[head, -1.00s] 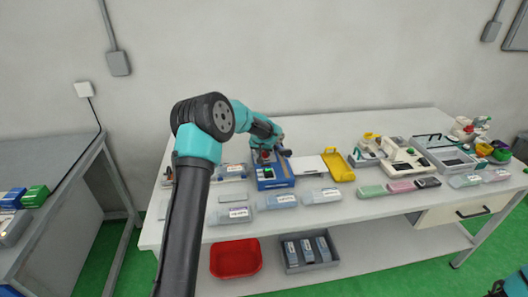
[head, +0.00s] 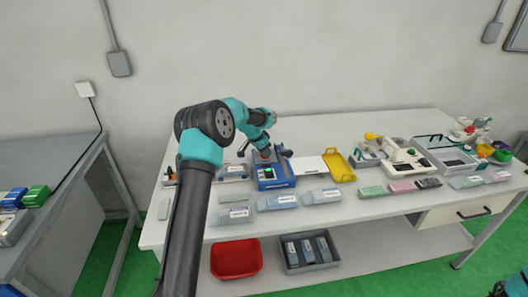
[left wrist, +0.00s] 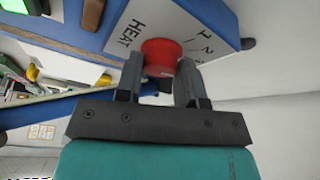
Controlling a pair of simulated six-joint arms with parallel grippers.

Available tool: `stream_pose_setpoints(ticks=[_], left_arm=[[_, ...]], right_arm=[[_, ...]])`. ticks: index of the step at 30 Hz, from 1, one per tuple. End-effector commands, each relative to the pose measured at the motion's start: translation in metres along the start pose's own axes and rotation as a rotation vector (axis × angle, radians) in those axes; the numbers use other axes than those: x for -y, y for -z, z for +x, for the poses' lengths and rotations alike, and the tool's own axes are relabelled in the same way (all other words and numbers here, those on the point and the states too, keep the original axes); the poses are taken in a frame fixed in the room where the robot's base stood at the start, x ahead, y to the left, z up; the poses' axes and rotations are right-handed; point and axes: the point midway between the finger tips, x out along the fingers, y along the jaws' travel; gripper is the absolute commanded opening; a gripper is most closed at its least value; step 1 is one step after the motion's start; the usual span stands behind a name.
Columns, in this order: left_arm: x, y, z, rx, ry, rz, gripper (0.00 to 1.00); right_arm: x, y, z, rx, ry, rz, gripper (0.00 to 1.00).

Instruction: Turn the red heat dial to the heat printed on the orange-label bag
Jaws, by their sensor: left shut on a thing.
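The red heat dial (left wrist: 160,52) sits on a white panel printed HEAT, on the blue-edged machine (left wrist: 222,18), in the left wrist view. My left gripper (left wrist: 160,70) has its fingers on either side of the dial and is shut on it. Part of the scale beside the dial shows, but I cannot read the setting. In the head view the blue machine (head: 275,184) has a lit green screen, and my left gripper (head: 264,153) is at its top. Several labelled bags, one of them here (head: 277,202), lie in front. Their print and label colours are too small to tell.
A yellow tray (head: 339,166) and a white sewing-machine-like device (head: 400,158) stand to the right. A red bin (head: 236,258) and a grey bin (head: 288,265) are on the lower shelf. Small coloured packs (head: 402,187) line the front edge.

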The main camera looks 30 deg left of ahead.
Motion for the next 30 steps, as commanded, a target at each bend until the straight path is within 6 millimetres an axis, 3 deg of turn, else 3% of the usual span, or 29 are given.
stream_pose_setpoints(ticks=[15, 30], left_arm=[[0.002, 0.0009, 0.0014, 0.017, -0.172, 0.408, 0.12], [0.0028, 0.0008, 0.0011, 0.023, -0.228, 0.545, 0.12]], right_arm=[[0.0, 0.0, 0.0, 0.0, 0.0, 0.0, 0.43], [0.0, 0.0, 0.0, 0.0, 0.0, 0.0, 0.43]])
